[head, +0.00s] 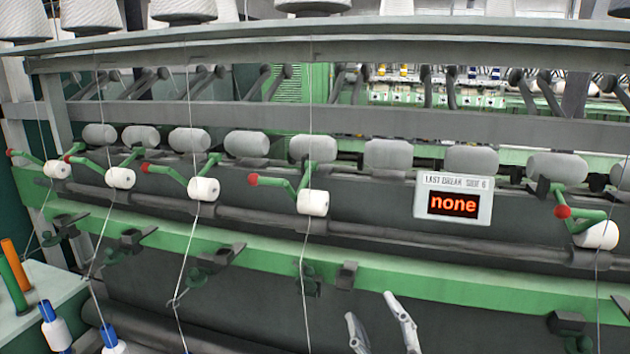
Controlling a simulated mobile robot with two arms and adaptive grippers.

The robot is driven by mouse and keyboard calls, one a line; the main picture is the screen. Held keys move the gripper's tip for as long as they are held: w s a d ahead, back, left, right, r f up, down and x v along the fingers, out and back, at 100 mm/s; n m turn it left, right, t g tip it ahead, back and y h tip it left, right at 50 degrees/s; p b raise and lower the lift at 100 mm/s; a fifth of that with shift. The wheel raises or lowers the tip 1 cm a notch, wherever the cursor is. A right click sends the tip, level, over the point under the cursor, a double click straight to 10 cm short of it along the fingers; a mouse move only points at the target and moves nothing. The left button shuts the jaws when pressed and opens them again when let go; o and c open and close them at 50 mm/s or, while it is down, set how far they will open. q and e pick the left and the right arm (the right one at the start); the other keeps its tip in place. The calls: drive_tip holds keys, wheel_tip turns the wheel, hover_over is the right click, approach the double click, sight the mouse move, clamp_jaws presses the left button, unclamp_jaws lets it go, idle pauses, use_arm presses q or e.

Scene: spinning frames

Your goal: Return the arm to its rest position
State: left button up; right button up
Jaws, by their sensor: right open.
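My right gripper (380,322) shows at the bottom edge, right of centre. Its two grey fingers point up and stand apart, with nothing between them. It is in front of the dark lower panel, below the green rail (400,284) of the spinning frame. The rest of that arm is out of view. My left gripper is not in view.
White bobbins (313,203) sit on green arms with red knobs along the frame, with threads running down. A display (453,201) reads "none". At the lower left, a table (50,287) holds orange and green tubes. Blue-tipped bobbins (56,330) stand near it.

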drive_tip(key=s+d+f+m+g+h, duration=0.3)
drive_tip(key=s+d+f+g, duration=0.1)
drive_tip(key=f, duration=0.5)
drive_tip(key=s+d+f+m+g+h, duration=0.25)
drive_tip(key=d+f+g, duration=0.2)
drive_tip(key=f, duration=0.55)
drive_tip(key=s+d+f+m+g, duration=0.1)
drive_tip(key=s+f+g, duration=0.35)
drive_tip(key=s, duration=0.45)
drive_tip(key=s+d+f+m+g, duration=0.1)
drive_tip(key=s+f+g, duration=0.4)
drive_tip(key=s, duration=0.5)
wheel_tip(320, 180, down, 26)
drive_tip(key=s+d+f+g, duration=0.1)
drive_tip(key=s+d+f, duration=0.2)
drive_tip(key=s+f, duration=1.4)
drive_tip(key=shift+n, duration=0.35)
